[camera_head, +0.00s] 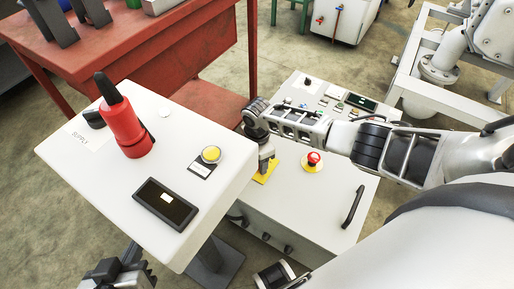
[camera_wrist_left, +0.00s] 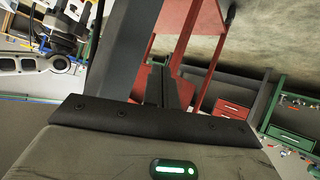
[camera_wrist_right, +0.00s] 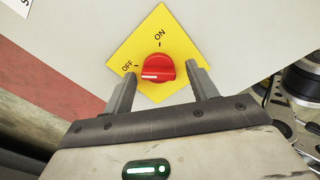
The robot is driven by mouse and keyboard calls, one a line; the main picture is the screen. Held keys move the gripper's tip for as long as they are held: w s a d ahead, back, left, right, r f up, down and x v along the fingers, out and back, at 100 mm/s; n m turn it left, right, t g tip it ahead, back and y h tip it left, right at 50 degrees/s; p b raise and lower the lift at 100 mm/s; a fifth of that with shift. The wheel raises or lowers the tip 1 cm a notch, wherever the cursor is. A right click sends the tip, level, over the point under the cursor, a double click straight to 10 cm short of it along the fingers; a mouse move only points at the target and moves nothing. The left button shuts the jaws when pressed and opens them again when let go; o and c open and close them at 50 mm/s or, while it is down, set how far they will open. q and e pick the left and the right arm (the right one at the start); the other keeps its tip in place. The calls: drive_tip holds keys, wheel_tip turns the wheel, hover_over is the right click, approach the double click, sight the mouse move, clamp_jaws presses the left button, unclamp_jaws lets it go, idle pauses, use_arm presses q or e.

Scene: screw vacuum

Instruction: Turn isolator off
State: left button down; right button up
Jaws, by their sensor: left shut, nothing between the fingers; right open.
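The isolator is a red rotary knob (camera_wrist_right: 157,69) on a yellow plate (camera_wrist_right: 172,32) marked ON and OFF. Its white mark lies across the knob's lower left part, on the OFF side in the picture. My right gripper (camera_wrist_right: 160,85) is open, with one finger on each side of the knob; I cannot tell whether they touch it. In the head view the right gripper (camera_head: 266,163) points down over the yellow plate (camera_head: 264,176) and hides the knob. My left gripper (camera_wrist_left: 165,88) is shut and empty; its arm shows at the bottom left of the head view (camera_head: 118,272).
A white supply panel (camera_head: 90,185) with a red handle (camera_head: 125,130), a yellow button (camera_head: 211,154) and a small display stands at left. The lower cabinet holding the isolator has a red stop button (camera_head: 313,159) and a black handle (camera_head: 353,207). A red table (camera_head: 190,50) stands behind.

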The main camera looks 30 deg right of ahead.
use_arm(q)
wheel_tip(320, 180, up, 6)
drive_tip(key=a+t+p, duration=0.1)
drive_tip(key=p, duration=0.3)
drive_tip(key=shift+s+a+p, duration=0.25)
drive_tip(key=shift+p, duration=0.1)
use_arm(e)
wheel_tip(320, 180, up, 16)
drive_tip(key=shift+f, duration=0.15)
use_arm(q)
drive_tip(key=shift+w+r, duration=0.1)
drive_tip(key=shift+r, duration=0.05)
drive_tip(key=shift+d+r, duration=0.1)
use_arm(e)
drive_tip(key=shift+s+f, duration=0.1)
